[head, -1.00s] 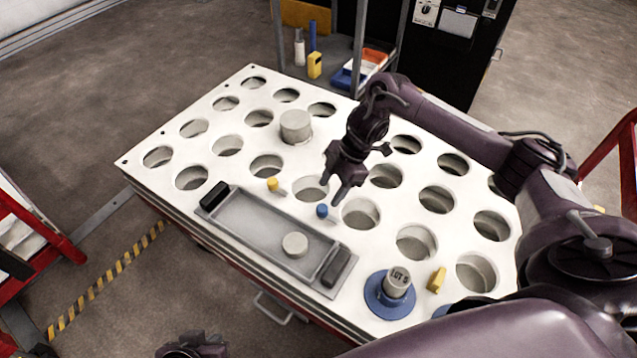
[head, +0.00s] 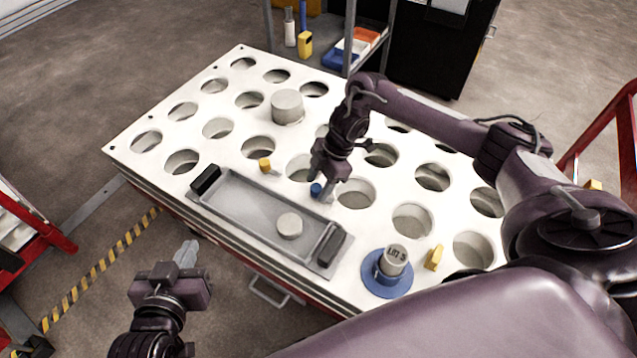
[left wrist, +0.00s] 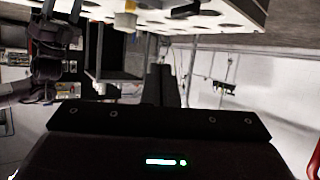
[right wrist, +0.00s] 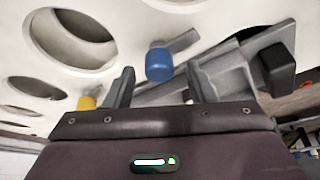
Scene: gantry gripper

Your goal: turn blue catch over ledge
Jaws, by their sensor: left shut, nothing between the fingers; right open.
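The blue catch (head: 316,189) is a small blue knob on the white table top, beside the far long edge of the grey tray (head: 225,198). In the right wrist view the blue knob (right wrist: 159,64) has a short grey bar (right wrist: 183,41) extending to the upper right. My right gripper (head: 321,190) is open, pointing down at the blue catch. In the right wrist view its fingers (right wrist: 163,86) appear on either side of the knob; contact cannot be told. My left gripper (head: 187,254) is shut and empty, off the table's front left side. Which edge is the ledge is unclear.
The white table (head: 225,95) has several round holes. A yellow catch (head: 265,165) stands left of the blue one. A pale disc (head: 289,225) lies in the tray; a black handle (head: 330,244) is at its right end. A labelled cylinder (head: 395,260) stands on a blue base.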

